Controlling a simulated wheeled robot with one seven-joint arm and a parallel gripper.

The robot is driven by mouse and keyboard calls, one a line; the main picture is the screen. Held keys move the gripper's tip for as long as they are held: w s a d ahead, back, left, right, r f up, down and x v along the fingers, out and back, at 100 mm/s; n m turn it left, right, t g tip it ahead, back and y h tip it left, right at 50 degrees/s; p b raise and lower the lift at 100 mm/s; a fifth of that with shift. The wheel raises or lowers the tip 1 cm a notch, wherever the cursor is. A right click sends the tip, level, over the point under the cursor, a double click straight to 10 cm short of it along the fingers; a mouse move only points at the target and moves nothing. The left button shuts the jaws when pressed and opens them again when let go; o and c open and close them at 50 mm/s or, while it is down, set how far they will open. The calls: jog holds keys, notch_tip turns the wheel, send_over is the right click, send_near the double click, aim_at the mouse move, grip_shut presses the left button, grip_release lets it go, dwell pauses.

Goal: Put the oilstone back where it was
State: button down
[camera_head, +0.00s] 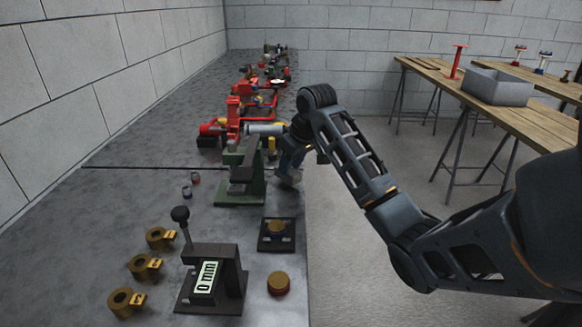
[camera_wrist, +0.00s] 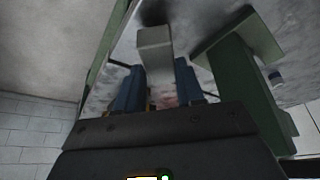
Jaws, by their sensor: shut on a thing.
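My gripper (camera_wrist: 158,82) is shut on a grey block, which looks like the oilstone (camera_wrist: 155,48). The block stands out beyond the blue fingers in the wrist view. In the head view my gripper (camera_head: 288,163) is at the right edge of the long grey bench, just right of the green stand (camera_head: 243,180). The oilstone's grey end (camera_head: 289,180) shows below the fingers, partly hidden by the gripper. I cannot tell whether it touches the bench. The green stand (camera_wrist: 238,85) is close on the right in the wrist view.
On the near bench (camera_head: 130,215) are a dark gauge stand (camera_head: 212,278), several brass rings, a brass disc (camera_head: 278,283) and a dark square holder (camera_head: 276,235). Red pump parts (camera_head: 235,110) stand farther back. Wooden tables, one with a grey bin (camera_head: 497,86), stand at right across clear floor.

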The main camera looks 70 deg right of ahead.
jog(key=shift+f, duration=0.75)
jog(key=shift+f, duration=0.1)
jog(key=c, duration=0.7)
grip_release()
jog(key=p+v, duration=0.1)
jog(key=v, duration=1.1)
jog(key=shift+p, duration=0.3)
